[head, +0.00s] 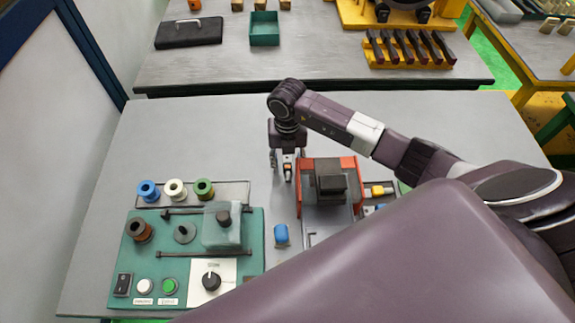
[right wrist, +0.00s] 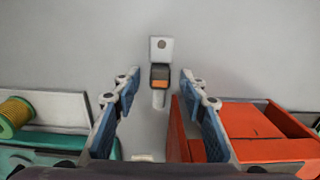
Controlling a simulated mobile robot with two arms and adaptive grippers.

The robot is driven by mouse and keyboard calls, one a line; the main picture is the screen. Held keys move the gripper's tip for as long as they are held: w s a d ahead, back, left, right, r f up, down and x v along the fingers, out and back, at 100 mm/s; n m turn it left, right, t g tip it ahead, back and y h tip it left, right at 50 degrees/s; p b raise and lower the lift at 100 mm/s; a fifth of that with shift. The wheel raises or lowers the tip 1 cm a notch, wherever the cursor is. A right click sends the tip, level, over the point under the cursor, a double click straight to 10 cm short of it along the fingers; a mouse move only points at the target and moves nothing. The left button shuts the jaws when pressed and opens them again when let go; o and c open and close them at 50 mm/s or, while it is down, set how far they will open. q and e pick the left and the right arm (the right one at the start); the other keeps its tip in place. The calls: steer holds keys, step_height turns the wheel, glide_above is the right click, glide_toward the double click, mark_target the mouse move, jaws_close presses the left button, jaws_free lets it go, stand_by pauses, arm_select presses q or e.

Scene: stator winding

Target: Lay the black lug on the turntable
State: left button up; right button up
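A small lug (right wrist: 160,76) with a pale holed plate, a dark band, an orange patch and a grey barrel shows in the right wrist view. It is centred between the fingers of my right gripper (right wrist: 159,97), with gaps on both sides. My right gripper (head: 287,165) is open and points down left of the red box in the head view. A grey disc with a peg (head: 184,234), probably the turntable, is on the green machine (head: 133,272) at the left. My left gripper is out of view.
The red open box (head: 346,164) with a dark block (head: 331,182) stands close beside my right gripper. Blue, white and green spools (head: 176,190) stand behind the machine. A blue cylinder (head: 281,234) is nearer. The table's back left is clear.

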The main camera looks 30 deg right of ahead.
jaws_close()
stand_by(0.3)
steer(key=shift+r, duration=0.1)
